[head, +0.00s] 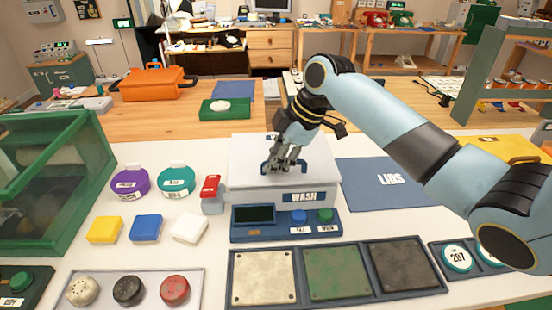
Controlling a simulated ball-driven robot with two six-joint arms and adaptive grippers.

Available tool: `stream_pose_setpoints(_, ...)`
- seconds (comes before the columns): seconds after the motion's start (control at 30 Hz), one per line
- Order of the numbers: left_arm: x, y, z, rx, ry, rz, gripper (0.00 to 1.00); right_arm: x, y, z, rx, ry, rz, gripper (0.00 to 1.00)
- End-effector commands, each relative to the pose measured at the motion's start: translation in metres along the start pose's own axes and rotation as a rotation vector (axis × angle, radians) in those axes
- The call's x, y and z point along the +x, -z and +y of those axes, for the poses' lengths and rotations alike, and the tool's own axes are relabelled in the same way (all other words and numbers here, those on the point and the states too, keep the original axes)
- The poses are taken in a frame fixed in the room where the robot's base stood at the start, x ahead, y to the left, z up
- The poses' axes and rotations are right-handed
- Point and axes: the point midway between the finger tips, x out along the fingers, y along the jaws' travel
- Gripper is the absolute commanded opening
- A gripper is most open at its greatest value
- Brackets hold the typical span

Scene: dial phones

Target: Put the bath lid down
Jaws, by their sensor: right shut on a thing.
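The white bath lid (321,160) is at the top of the bath (258,195), which is marked WASH. The lid has a dark blue handle (266,167). My right gripper (284,167) is over the lid, shut on this handle, and its fingers hide part of it. I cannot tell whether the lid rests on the bath or is slightly raised. A flat blue mat (363,192) marked LIDS lies to the right of the bath, with nothing on it. My left gripper is not in view.
A control panel (270,230) with blue and green buttons stands in front of the bath. A red-topped item (210,188) is close at its left. Sample plates (262,277) lie in front. My right arm spans above the LIDS mat. A green case (60,185) stands at left.

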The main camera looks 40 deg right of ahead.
Motion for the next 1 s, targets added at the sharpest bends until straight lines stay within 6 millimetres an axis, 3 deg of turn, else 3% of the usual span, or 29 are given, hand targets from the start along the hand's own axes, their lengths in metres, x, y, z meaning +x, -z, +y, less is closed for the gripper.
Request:
stream_pose_setpoints(0.47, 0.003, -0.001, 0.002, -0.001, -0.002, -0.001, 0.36, 0.011, -0.004, -0.002, 0.0, -0.001, 0.001, 0.0)
stream_pose_setpoints(0.5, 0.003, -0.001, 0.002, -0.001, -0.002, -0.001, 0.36, 0.011, -0.005, -0.003, 0.001, 0.001, 0.0, 0.13)
stream_pose_setpoints(0.67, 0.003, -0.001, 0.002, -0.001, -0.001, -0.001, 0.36, 0.011, -0.004, -0.002, 0.001, 0.0, 0.0, 0.34)
stream_pose_setpoints(1.0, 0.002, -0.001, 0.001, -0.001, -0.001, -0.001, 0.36, 0.006, -0.003, -0.001, 0.0, 0.0, 0.0, 0.35)
